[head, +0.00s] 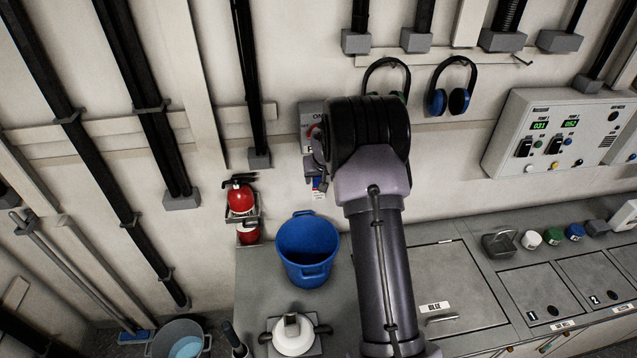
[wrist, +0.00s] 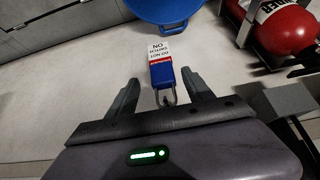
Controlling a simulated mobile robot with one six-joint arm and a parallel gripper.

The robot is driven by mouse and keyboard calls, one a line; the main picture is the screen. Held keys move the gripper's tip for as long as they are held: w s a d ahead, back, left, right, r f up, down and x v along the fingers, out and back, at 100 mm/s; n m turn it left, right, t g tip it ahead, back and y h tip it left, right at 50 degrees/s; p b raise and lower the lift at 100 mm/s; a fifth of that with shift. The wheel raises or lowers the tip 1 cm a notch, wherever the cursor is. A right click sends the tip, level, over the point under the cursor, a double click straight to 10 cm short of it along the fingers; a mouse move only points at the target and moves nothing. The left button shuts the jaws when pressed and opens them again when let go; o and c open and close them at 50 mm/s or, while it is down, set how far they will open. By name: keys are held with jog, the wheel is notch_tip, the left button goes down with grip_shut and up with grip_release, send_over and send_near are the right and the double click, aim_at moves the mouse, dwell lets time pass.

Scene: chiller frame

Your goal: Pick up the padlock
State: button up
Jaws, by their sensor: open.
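The padlock (wrist: 162,77) has a blue body with a red and white warning label, and its metal shackle points toward my gripper in the wrist view. It is small and partly hidden behind my gripper in the head view, against the wall below a grey switch box (head: 308,110). My gripper (wrist: 163,88) is open, with one finger on each side of the padlock's shackle end. I see gaps between the fingers and the padlock, and no grip on it. Whether the shackle hangs on something is hidden.
A blue bucket (head: 307,250) stands on the grey counter below the padlock. Red extinguishers (head: 241,199) are mounted to its left. Ear defenders (head: 452,88) hang to the right of my arm, with a control panel (head: 548,140) beyond. Black pipes run down the wall.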

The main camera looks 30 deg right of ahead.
aim_at(319, 178)
jog(key=x, duration=0.4)
jog(key=shift+w+a+r, duration=0.1)
jog(key=shift+w+a, duration=0.05)
jog(key=shift+w, duration=0.05)
jog(key=shift+s+r, duration=0.1)
jog(key=shift+r, duration=0.05)
grip_shut()
jog(key=shift+r, duration=0.2)
jog(key=shift+s+a+r, duration=0.2)
jog(key=shift+s+r, duration=0.15)
jog(key=shift+r, duration=0.2)
jog(key=s+a+b, duration=0.2)
jog(key=s+a, duration=0.1)
jog(key=s, duration=0.4)
jog(key=s+a+b, duration=0.3)
jog(key=s+a, duration=0.1)
jog(key=s, duration=0.4)
jog(key=shift+s+a, duration=0.25)
jog(key=shift+s, duration=0.05)
